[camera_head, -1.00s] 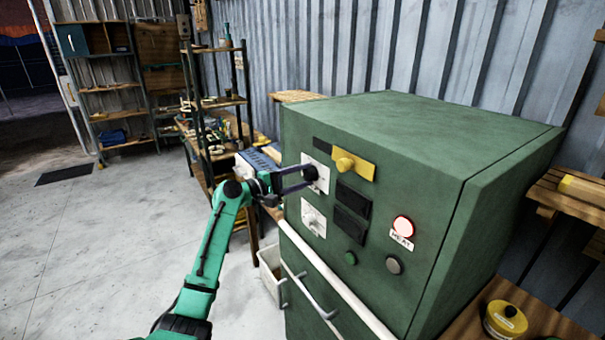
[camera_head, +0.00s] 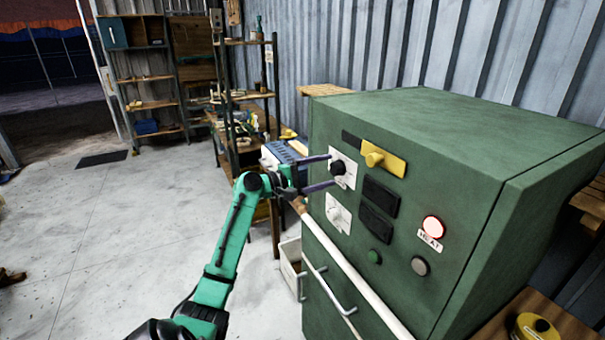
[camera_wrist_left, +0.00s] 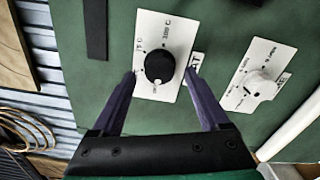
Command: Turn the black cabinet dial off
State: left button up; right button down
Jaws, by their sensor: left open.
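The black dial (camera_head: 338,167) sits on a white plate on the green cabinet's front (camera_head: 330,130). In the left wrist view the black dial (camera_wrist_left: 159,66) is round, with temperature marks printed around it. My left gripper (camera_head: 332,170) is open in front of it. Its fingers lie above and below the dial in the head view. In the left wrist view the fingertips (camera_wrist_left: 160,75) lie on either side of the dial's lower part. I cannot tell whether they touch it. A red lamp (camera_head: 433,227) labelled HEAT is bright. My right gripper is not in view.
A white dial (camera_head: 338,213) is below the black one. A white bar (camera_head: 350,270) runs below.

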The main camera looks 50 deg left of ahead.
pick_arm(q)
jog(key=b+v, duration=0.5)
jog(key=v, duration=0.8)
